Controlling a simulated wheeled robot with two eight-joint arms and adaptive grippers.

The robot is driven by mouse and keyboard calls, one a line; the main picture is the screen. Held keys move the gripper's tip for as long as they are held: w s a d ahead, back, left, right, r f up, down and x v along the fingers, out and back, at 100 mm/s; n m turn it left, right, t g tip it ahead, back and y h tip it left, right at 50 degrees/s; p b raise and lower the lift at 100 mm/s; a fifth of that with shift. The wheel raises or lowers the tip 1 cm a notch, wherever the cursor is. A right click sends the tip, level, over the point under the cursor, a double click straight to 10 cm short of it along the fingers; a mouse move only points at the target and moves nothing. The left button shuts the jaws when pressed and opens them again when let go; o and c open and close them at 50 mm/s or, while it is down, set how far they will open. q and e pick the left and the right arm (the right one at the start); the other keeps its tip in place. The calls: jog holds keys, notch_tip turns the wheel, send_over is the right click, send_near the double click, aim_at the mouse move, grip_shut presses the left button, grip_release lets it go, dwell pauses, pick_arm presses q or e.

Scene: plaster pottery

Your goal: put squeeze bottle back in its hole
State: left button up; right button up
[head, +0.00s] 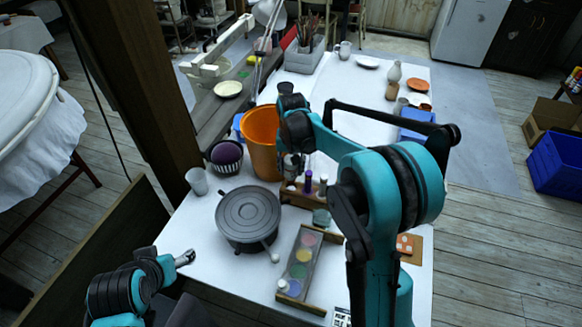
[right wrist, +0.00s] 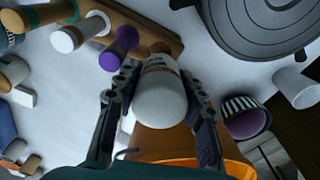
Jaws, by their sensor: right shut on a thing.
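A white squeeze bottle with a printed label (right wrist: 160,105) is between the fingers of my right gripper (right wrist: 160,80) in the right wrist view. The fingers are shut on its sides. Its brown tip end lies close over the wooden rack (right wrist: 182,45); I cannot tell whether it sits in a hole. A purple bottle (right wrist: 118,52) and a white-topped bottle (right wrist: 68,40) stand at the same rack. In the head view the rack (head: 295,197) is beside the orange bucket, with my right gripper (head: 292,168) partly hidden above it. My left gripper (head: 184,258) is low left, its fingers unclear.
The orange bucket (head: 262,140) stands close behind the right gripper. A dark round turntable (head: 248,212) and a purple ball in a striped bowl (head: 227,157) are to the left. A paint palette (head: 303,258) lies in front.

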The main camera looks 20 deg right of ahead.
aim_at(291, 179)
jog(key=shift+f, duration=0.1)
jog(key=shift+f+b, duration=1.45)
jog(key=shift+f, duration=0.75)
jog(key=shift+f+b, duration=0.3)
jog(key=shift+f, duration=0.15)
jog(key=o, duration=0.7)
jog(key=shift+o, duration=0.2)
